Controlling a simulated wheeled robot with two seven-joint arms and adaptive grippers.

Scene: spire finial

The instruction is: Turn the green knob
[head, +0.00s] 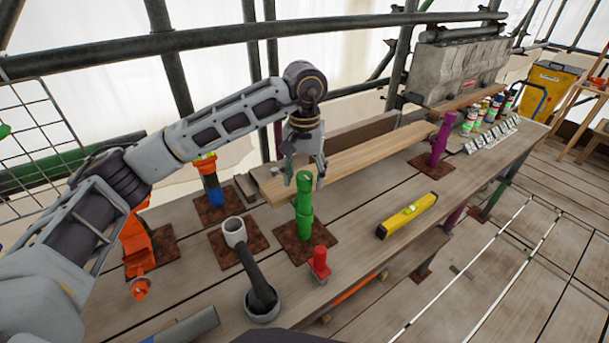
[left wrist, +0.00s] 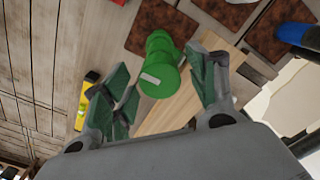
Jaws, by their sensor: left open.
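The green knob (head: 304,205) stands upright on a brown square plate on the wooden bench, near the middle of the head view. In the left wrist view its round top (left wrist: 160,78) with a pale mark shows between my fingers. My left gripper (head: 305,176) points down at the knob's top, with its fingers spread. In the left wrist view the two green-padded fingers (left wrist: 166,88) stand apart on either side of the knob, with gaps; I cannot tell their exact height against it. My right gripper is not in view.
A blue and orange post (head: 212,183), a purple post (head: 438,150) and a yellow level (head: 407,215) are around. A long plank (head: 375,153) lies behind.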

